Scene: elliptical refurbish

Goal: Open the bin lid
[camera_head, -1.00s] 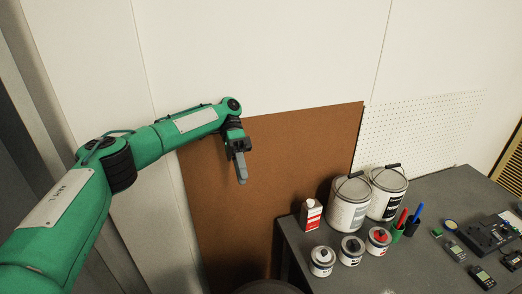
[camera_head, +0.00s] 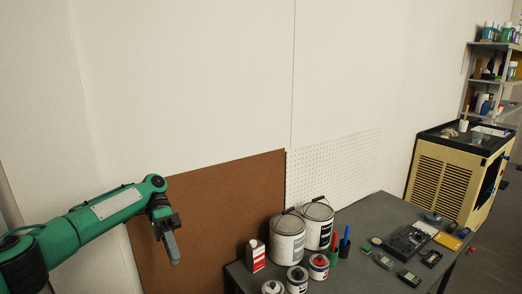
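My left gripper (camera_head: 172,248) hangs at the lower left with its grey fingers pointing down, in front of a brown board (camera_head: 225,200). The fingers overlap from this side, so I cannot tell whether they are open or shut. Nothing shows between or below them. No bin or bin lid can be made out in this view. My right gripper is out of view.
A dark grey table (camera_head: 375,215) stands right of the gripper. It carries paint cans (camera_head: 287,238), a red-and-white bottle (camera_head: 256,256), pen cups and small devices. A yellow slatted cabinet (camera_head: 440,185) and a shelf (camera_head: 490,68) stand at the right.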

